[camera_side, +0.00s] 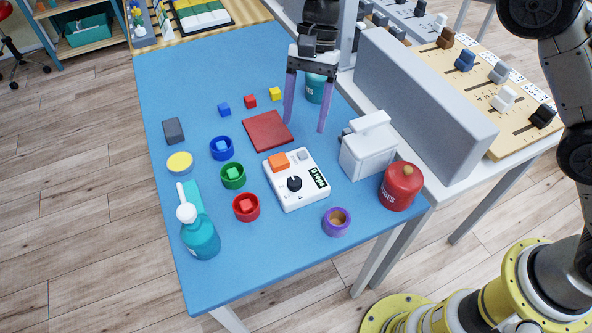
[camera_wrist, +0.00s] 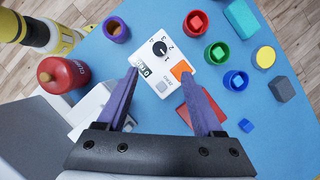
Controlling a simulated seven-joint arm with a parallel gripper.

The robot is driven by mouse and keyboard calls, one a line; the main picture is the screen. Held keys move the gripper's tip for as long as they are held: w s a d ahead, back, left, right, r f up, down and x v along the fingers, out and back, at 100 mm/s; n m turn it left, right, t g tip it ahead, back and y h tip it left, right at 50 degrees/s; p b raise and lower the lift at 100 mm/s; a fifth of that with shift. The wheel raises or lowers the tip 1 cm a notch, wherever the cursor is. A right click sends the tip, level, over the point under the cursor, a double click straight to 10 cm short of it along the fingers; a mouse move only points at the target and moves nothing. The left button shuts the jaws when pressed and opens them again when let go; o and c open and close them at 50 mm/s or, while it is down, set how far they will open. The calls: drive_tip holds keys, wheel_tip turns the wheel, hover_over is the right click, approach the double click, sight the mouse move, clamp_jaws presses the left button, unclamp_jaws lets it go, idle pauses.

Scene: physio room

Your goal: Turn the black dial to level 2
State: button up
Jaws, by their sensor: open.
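The black dial (camera_side: 294,184) is a round knob on a white control box (camera_side: 312,192), with small printed numbers around it. In the wrist view the dial (camera_wrist: 159,48) lies beyond the fingertips, with the numbers 2 and 3 beside it. The box also carries an orange button (camera_side: 279,161), a grey button (camera_side: 302,155) and a dark display (camera_side: 318,177) that shows a 0. I cannot tell clearly where the dial points. My gripper (camera_side: 305,126) hangs behind the box, above the table, with its two purple fingers apart and nothing between them; it touches nothing.
Blue, green and red cups (camera_side: 246,207) stand left of the box. A purple cup (camera_side: 336,222), red jar (camera_side: 401,186) and white container (camera_side: 367,147) stand to its right. A red square (camera_side: 267,131) lies behind it. A grey block wall (camera_side: 420,95) borders the table's right side.

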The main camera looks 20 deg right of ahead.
sight(295, 180)
drive_tip(key=x, duration=1.3)
drive_tip(key=shift+f, duration=0.1)
clamp_jaws()
